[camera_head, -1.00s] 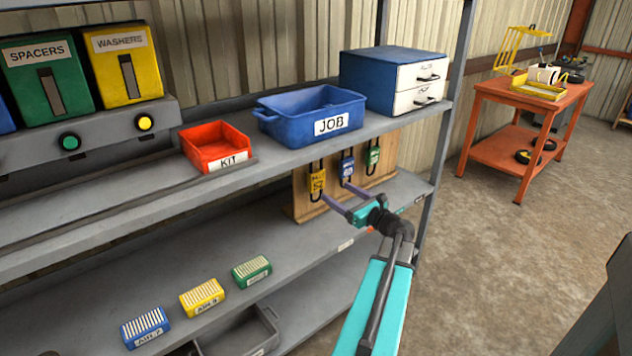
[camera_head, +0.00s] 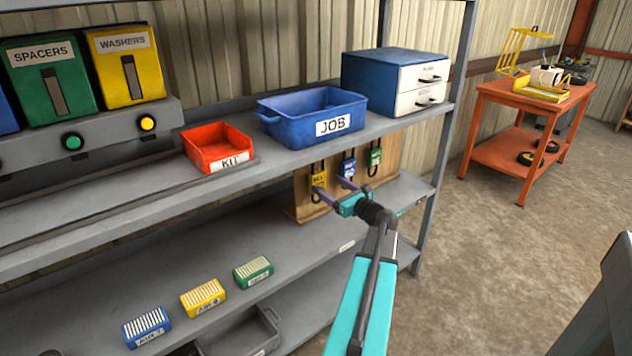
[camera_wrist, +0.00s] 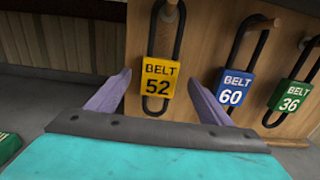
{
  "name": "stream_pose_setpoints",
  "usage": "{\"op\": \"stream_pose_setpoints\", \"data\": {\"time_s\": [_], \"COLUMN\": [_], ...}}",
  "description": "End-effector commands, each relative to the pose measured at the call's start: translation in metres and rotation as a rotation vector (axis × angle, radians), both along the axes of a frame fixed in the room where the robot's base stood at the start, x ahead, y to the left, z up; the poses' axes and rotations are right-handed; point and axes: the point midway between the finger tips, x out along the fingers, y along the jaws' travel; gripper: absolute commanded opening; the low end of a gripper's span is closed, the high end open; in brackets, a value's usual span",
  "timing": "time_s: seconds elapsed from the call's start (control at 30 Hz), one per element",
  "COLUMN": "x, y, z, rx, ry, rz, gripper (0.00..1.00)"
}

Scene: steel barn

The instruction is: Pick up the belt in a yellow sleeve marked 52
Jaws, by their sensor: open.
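The belt in a yellow sleeve marked 52 (camera_wrist: 160,82) hangs on the wooden board in the wrist view, a black loop showing above and below the sleeve. In the head view the yellow sleeve (camera_head: 319,180) is the leftmost of three. My gripper (camera_head: 334,189) is open in front of the board; in the wrist view its two purple fingers (camera_wrist: 160,95) stand apart on either side of the yellow sleeve, the right finger reaching toward the blue one. Whether the fingertips reach the belt's depth is unclear.
A blue-sleeved belt marked 60 (camera_wrist: 233,88) hangs close on the right, then a green one marked 36 (camera_wrist: 291,96). The wooden board (camera_head: 391,152) stands beneath the upper shelf with the blue JOB bin (camera_head: 285,126). Blue, yellow and green blocks lie along the lower shelf.

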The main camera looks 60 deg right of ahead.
Motion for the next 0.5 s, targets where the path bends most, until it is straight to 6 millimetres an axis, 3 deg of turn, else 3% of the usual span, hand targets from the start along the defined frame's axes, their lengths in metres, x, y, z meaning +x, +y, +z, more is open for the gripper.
{"op": "stream_pose_setpoints", "data": {"time_s": [0.17,0.5], "x": [0.0135,0.0142], "y": [-0.0049,-0.0051], "z": [0.0,0.0001], "rx": [0.0,0.0], "ry": [0.0,0.0], "rz": [0.0,-0.001], "gripper": [0.73,0.73]}}
